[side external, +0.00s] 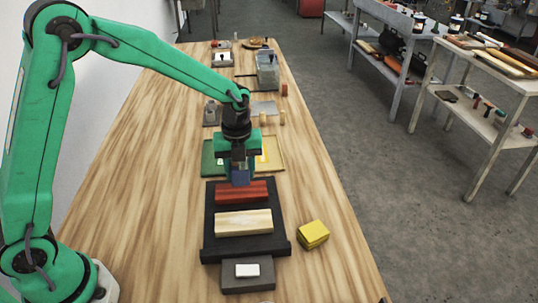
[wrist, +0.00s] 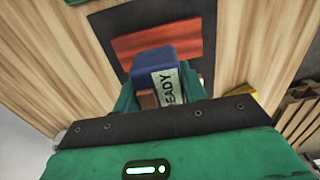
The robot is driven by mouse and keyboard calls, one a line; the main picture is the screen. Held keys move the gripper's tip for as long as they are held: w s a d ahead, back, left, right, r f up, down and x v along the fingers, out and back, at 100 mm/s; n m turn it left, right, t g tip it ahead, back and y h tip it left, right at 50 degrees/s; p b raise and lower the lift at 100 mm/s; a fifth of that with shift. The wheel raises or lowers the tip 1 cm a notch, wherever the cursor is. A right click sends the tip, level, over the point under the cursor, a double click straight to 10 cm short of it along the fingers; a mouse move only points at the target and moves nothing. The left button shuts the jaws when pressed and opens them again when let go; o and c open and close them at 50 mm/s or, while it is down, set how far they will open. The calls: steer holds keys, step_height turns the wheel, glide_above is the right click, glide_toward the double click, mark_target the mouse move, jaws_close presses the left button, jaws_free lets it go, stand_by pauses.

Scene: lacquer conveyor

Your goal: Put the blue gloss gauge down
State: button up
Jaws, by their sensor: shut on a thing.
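The blue gloss gauge (side external: 241,179) is a small blue block held at the bottom of my gripper (side external: 238,168). In the wrist view the gauge (wrist: 153,57) shows a blue top and a pale label reading "READY". My gripper is shut on it, just above or at the far end of a black tray-like bed (side external: 214,222). I cannot tell whether the gauge touches anything below. A red-brown block (side external: 241,194) lies on the bed close to the gauge; it also shows in the wrist view (wrist: 185,38). The fingers are partly hidden.
A pale wood block (side external: 243,223) lies nearer on the bed. A grey block (side external: 262,283) with a white piece stands in front, and a yellow block (side external: 313,234) is at right. The wooden table is clear at left.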

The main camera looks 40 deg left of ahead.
mark_target(241, 189)
steer(key=shift+w+a+f, duration=0.3)
steer(key=shift+w+a, duration=0.05)
steer(key=shift+a, duration=0.1)
steer(key=shift+f, duration=2)
steer(key=shift+f, duration=0.2)
steer(key=o, duration=1.2)
steer(key=shift+c, duration=0.2)
steer(key=shift+r, duration=0.15)
step_height(241, 189, up, 12)
steer(key=shift+f, duration=0.1)
steer(key=shift+s+r, duration=0.1)
steer(key=shift+r, duration=0.15)
